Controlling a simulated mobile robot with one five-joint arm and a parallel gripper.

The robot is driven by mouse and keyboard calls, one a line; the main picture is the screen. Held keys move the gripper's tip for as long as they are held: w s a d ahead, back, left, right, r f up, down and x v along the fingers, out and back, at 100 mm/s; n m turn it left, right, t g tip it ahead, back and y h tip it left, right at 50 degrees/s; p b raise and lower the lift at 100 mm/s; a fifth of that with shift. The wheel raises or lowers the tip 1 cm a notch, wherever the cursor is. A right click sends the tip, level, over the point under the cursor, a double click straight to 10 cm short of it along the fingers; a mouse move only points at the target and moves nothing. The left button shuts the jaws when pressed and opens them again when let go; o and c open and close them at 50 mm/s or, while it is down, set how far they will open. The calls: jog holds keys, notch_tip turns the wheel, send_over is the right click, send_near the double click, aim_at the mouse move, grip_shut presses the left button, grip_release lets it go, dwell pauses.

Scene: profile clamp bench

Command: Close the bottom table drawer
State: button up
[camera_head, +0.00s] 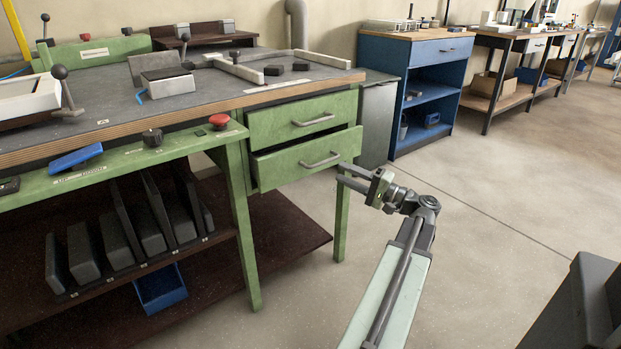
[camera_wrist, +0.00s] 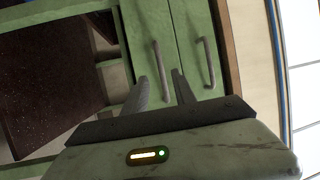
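The bottom table drawer (camera_head: 300,162) is a green drawer under the grey-topped bench. It stands partly open, its front jutting past the drawer above. Its metal bar handle (camera_head: 320,160) faces my gripper (camera_head: 340,174), which is just right of and slightly below it. In the wrist view, which is turned sideways, my gripper (camera_wrist: 160,74) is open, and the bottom drawer's handle (camera_wrist: 157,58) shows between and beyond the two fingertips. I cannot tell whether the fingers touch it. The upper drawer (camera_head: 300,119) looks shut; its handle also shows in the wrist view (camera_wrist: 207,62).
The green bench leg (camera_head: 342,215) stands below the drawer, close to my gripper. A dark lower shelf (camera_head: 285,232) lies under the bench. A blue cabinet (camera_head: 418,85) stands behind to the right. The floor (camera_head: 480,230) to the right is clear.

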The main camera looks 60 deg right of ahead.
aim_at(323, 163)
jog(key=w, duration=0.2)
jog(key=w+r+p, duration=0.1)
jog(key=w, duration=0.5)
jog(key=shift+a+r+p, duration=0.25)
jog(key=shift+p, duration=0.05)
jog(key=shift+s, duration=0.1)
jog(key=shift+c, duration=0.3)
grip_shut()
dwell(0.7)
